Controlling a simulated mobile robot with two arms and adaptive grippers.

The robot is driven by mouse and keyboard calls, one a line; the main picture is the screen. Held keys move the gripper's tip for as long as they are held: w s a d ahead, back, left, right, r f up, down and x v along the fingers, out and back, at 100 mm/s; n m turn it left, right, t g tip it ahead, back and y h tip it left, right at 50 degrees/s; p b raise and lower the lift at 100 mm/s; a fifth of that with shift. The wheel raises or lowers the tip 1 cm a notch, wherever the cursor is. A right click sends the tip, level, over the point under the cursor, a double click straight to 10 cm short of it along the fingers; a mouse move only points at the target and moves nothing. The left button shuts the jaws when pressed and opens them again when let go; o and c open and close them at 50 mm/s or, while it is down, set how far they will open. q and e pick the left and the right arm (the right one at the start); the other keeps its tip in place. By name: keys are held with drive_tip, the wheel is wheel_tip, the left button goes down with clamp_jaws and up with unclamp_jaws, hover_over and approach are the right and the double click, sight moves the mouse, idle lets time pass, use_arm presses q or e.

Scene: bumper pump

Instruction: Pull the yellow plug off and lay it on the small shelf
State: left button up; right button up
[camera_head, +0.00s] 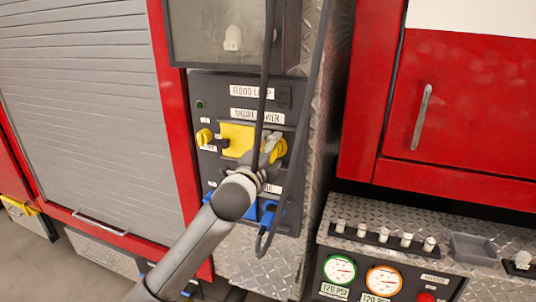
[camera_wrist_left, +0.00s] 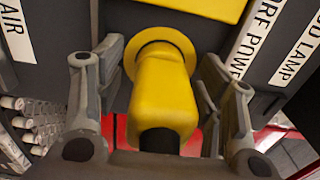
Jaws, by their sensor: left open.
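The yellow plug (camera_head: 281,150) sits in the dark panel, right of a yellow cover, partly hidden by my left gripper in the head view. In the left wrist view the plug (camera_wrist_left: 163,88) is large and central, its round yellow collar against the panel and a black cable end below. My left gripper (camera_head: 270,152) is open, with one finger on each side of the plug; in the left wrist view (camera_wrist_left: 160,95) gaps show between fingers and plug. A diamond-plate ledge (camera_head: 400,257) at lower right, bearing a small grey tray (camera_head: 474,249), may be the small shelf. My right gripper is out of view.
Black cables (camera_head: 314,110) hang in front of the panel. A blue plug (camera_head: 267,216) sits lower on it. Another yellow fitting (camera_head: 204,137) is at its left. Several white-topped switches (camera_head: 385,235) stand along the ledge, above gauges (camera_head: 340,269). A red cabinet (camera_head: 465,110) is above the ledge.

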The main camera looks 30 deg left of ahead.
use_arm(q)
drive_tip(key=shift+p, duration=0.3)
drive_tip(key=shift+c, duration=0.3)
clamp_jaws()
idle(0.4)
drive_tip(key=shift+s, duration=0.15)
drive_tip(key=shift+p+v, duration=0.75)
drive_tip(key=shift+v, duration=2.15)
